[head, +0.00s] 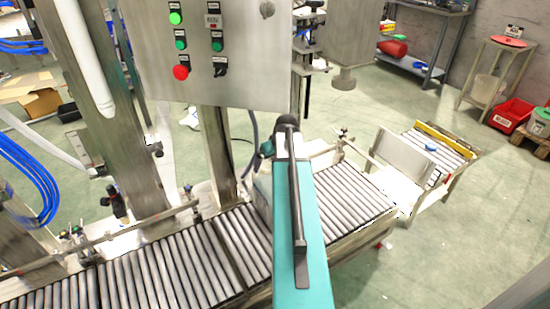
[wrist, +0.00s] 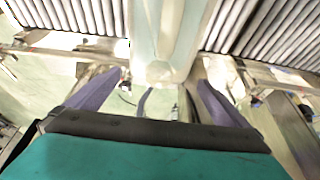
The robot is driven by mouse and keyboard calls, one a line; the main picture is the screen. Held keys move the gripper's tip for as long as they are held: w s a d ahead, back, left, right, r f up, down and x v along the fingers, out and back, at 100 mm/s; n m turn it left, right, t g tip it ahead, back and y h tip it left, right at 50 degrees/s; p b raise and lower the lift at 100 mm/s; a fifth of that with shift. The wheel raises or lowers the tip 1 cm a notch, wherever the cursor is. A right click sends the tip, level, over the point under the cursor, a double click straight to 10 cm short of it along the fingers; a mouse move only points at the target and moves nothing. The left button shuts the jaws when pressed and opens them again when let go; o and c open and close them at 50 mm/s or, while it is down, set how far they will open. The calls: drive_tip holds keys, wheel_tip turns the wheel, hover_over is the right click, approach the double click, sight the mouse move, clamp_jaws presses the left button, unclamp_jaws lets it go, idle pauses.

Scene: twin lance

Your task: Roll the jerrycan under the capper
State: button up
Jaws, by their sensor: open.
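The jerrycan (wrist: 165,35) is a pale, greenish translucent body on the roller conveyor. In the wrist view its near end lies at the gap between my fingertips. In the head view only a pale strip of it (head: 262,192) shows left of my teal arm, which hides the rest. My gripper (wrist: 158,78) has its two purple fingers spread apart; I cannot tell whether either touches the jerrycan. In the head view my gripper is hidden by the arm.
The roller conveyor (head: 160,265) runs from lower left to the right, with guide rails (head: 130,232) beside it. A control panel (head: 215,50) with buttons hangs above it. Steel posts stand at left. A separate small roller stand (head: 440,150) is at right.

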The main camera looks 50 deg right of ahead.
sight(271, 168)
drive_tip(key=shift+x, duration=2.9)
drive_tip(key=shift+s+a, duration=0.1)
drive_tip(key=c, duration=2)
drive_tip(key=shift+r, duration=0.15)
clamp_jaws()
drive_tip(key=shift+d, duration=0.25)
drive_tip(key=s+d, duration=0.3)
drive_tip(key=d, duration=0.8)
drive_tip(key=s+d+p, duration=0.1)
drive_tip(key=s+d, duration=0.3)
drive_tip(key=d, duration=0.7)
drive_tip(key=shift+d+r, duration=0.25)
drive_tip(key=shift+r, duration=0.05)
